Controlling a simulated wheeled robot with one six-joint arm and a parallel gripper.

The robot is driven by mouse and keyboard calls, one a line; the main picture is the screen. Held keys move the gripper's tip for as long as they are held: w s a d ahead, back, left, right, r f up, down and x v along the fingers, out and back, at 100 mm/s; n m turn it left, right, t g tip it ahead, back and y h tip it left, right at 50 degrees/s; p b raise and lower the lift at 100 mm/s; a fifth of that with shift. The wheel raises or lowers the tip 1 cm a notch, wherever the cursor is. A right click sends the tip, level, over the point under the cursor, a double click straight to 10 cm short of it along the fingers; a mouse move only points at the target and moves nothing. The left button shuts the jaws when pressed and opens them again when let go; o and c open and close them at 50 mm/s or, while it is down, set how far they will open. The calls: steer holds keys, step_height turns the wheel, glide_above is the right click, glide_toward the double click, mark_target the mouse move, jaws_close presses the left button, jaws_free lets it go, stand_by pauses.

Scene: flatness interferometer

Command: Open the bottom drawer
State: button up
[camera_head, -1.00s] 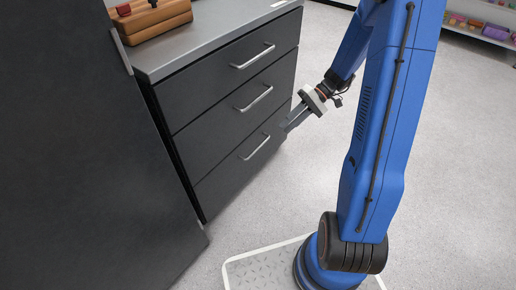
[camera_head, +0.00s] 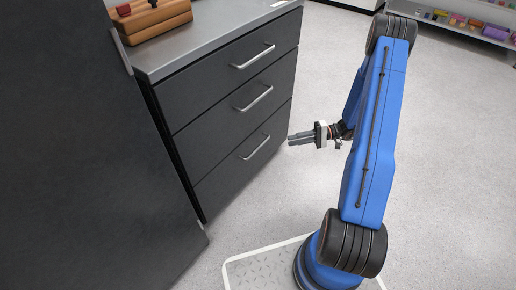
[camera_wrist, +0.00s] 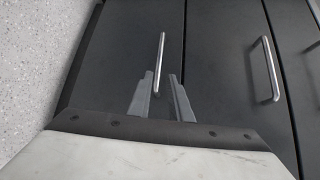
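The bottom drawer (camera_head: 232,178) is closed, its dark front flush with the drawers above. Its silver bar handle (camera_head: 256,147) runs along the front. My gripper (camera_head: 290,138) is in front of the cabinet, to the right of this handle and apart from the drawer front. In the wrist view my gripper (camera_wrist: 164,82) is open, its two grey fingers spread with a gap between them. The bottom drawer's handle (camera_wrist: 159,62) shows in line with that gap, beyond the fingers. Nothing is held.
The middle drawer handle (camera_head: 255,98) and top drawer handle (camera_head: 253,56) are above. A brown case (camera_head: 152,17) sits on the grey countertop (camera_head: 208,38). A tall dark panel (camera_head: 70,150) stands at left. Open floor (camera_head: 450,170) lies right; shelves (camera_head: 470,28) are far back.

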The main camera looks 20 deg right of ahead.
mark_target(260, 147)
steer(key=a+f, duration=0.1)
steer(key=a, duration=0.4)
steer(key=w+a, duration=0.1)
steer(key=a, duration=0.5)
steer(key=w+a+f, duration=0.1)
steer(key=a, duration=0.5)
steer(key=shift+w+f, duration=0.2)
steer(key=shift+f, duration=0.15)
steer(key=shift+c, duration=0.3)
jaws_close()
